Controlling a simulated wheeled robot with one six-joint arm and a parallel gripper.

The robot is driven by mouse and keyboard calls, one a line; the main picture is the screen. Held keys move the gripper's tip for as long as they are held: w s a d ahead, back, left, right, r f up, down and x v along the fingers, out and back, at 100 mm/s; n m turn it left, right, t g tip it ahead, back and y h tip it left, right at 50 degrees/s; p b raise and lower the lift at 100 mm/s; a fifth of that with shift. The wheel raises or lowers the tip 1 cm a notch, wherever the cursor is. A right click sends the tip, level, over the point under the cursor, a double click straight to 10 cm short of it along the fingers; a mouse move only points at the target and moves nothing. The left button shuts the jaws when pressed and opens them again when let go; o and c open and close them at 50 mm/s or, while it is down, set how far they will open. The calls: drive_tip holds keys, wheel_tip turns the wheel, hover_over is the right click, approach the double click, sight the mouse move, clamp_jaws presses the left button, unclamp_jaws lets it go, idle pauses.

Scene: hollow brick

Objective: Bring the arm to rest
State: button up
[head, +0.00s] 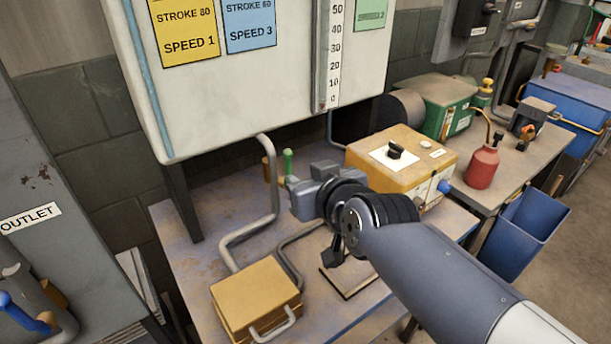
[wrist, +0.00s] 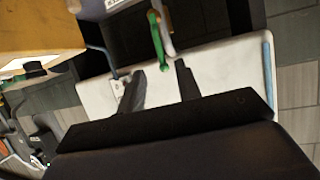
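My arm reaches in from the lower right of the head view and ends in my gripper (head: 292,187) above the workbench (head: 205,262). In the wrist view my gripper (wrist: 160,70) shows two dark fingers spread apart with nothing held between them. A green-handled lever (head: 288,163) stands just beyond the gripper in the head view. In the wrist view the green handle (wrist: 158,40) appears past the fingertips, near the gap between them. I cannot tell the exact distance from fingers to handle.
A yellow box with a black knob (head: 405,165) stands right of the gripper. A smaller yellow box (head: 256,298) and bent grey pipes (head: 271,185) are at the bench's front left. A large white panel (head: 250,85) hangs above. A red oil can (head: 482,166) stands farther right.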

sight(288, 167)
drive_tip(key=shift+w, duration=0.1)
drive_tip(key=shift+b+x, duration=1.55)
drive_tip(key=shift+x, duration=3.8)
